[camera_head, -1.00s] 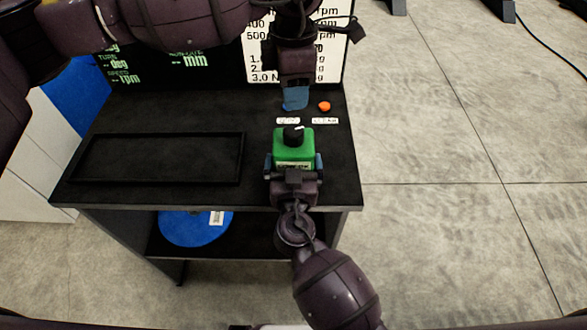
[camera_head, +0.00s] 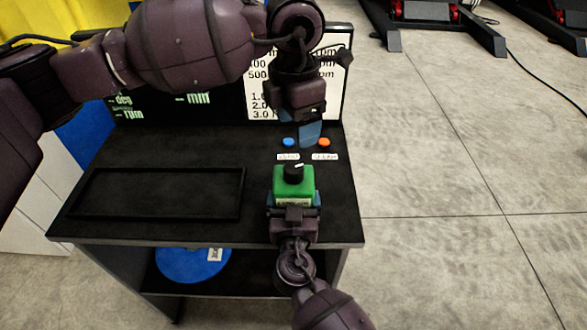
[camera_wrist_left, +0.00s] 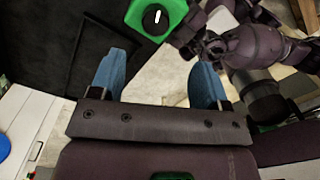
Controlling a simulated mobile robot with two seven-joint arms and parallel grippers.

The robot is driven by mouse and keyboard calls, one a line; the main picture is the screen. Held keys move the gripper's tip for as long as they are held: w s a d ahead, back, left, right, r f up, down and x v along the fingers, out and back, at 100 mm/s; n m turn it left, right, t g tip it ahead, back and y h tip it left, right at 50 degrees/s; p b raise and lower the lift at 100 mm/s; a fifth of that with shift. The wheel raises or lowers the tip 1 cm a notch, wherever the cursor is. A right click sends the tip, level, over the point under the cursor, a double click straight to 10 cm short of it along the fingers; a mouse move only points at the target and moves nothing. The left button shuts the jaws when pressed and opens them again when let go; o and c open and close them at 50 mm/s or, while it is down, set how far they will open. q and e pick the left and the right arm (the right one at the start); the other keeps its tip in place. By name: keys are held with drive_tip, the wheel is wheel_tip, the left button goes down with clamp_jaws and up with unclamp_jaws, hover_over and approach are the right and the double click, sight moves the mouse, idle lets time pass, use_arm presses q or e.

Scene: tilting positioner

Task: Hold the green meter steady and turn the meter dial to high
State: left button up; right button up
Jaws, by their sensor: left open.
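The green meter (camera_head: 294,183) stands at the front right of the black table, with a black dial (camera_head: 293,172) on top carrying a white pointer mark. My right gripper (camera_head: 293,201) comes from the front, its blue fingers on either side of the meter, shut on it. My left gripper (camera_head: 309,134) is open and empty, pointing down behind the meter near the two buttons. In the left wrist view its two blue fingers (camera_wrist_left: 160,82) are apart with nothing between them. There the meter (camera_wrist_left: 133,13) and dial (camera_wrist_left: 156,19) lie beyond the fingers at the top, partly cut off.
A blue button (camera_head: 288,142) and an orange button (camera_head: 324,142) sit behind the meter, with white labels in front. An empty black tray (camera_head: 158,216) lies on the left. A display panel (camera_head: 160,112) stands at the back. A blue disc (camera_head: 190,265) is on the lower shelf.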

sight(294, 167)
use_arm(q)
drive_tip(key=f+n, duration=0.2)
drive_tip(key=f, duration=0.1)
drive_tip(key=f+n, duration=0.3)
drive_tip(key=f, duration=0.1)
drive_tip(key=f+n, duration=0.3)
drive_tip(key=f, duration=0.1)
drive_tip(key=shift+a+f, duration=0.1)
drive_tip(key=shift+a, duration=0.15)
idle(0.5)
drive_tip(key=c, duration=0.9)
drive_tip(key=shift+c, duration=0.2)
